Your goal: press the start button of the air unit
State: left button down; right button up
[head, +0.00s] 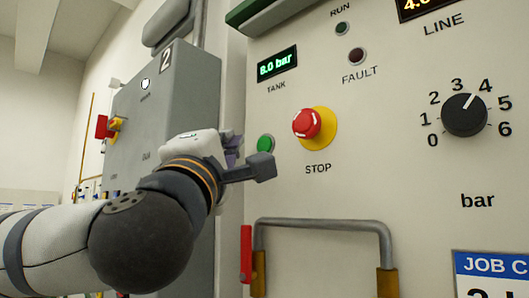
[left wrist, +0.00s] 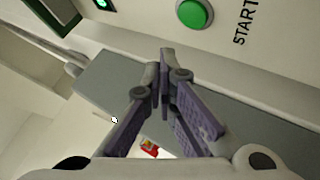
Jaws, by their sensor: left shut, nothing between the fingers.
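The green start button (head: 265,143) is on the light panel of the air unit (head: 350,190), left of the red stop button. In the left wrist view the start button (left wrist: 193,13) is at the top edge, beside the word START (left wrist: 243,22). My left gripper (head: 235,148) is just left of the button in the head view, partly hidden by its own wrist. In the left wrist view its purple fingers (left wrist: 163,70) are shut and empty, with the tips below the button in the picture and apart from it. My right gripper is not in view.
A red mushroom stop button (head: 307,123) on a yellow collar sits close to the right. A metal handle (head: 320,224) sticks out below. The tank display (head: 277,64) reads 8.0 bar. The run lamp (head: 341,28) looks dark. A grey cabinet (head: 165,110) stands behind my left arm.

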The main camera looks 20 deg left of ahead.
aim_at(264, 145)
pick_arm(q)
jog(key=w, duration=0.1)
jog(key=w+d, duration=0.1)
jog(key=w, duration=0.1)
jog(key=shift+w+r, duration=0.1)
dwell(1.4)
jog(key=shift+w+d, duration=0.2)
jog(key=shift+w, duration=0.1)
jog(key=shift+w+d+p, duration=0.1)
jog(key=shift+w+p, duration=0.25)
dwell(0.6)
jog(key=shift+s, duration=0.1)
jog(key=shift+s+a, duration=0.25)
jog(key=shift+s, duration=0.45)
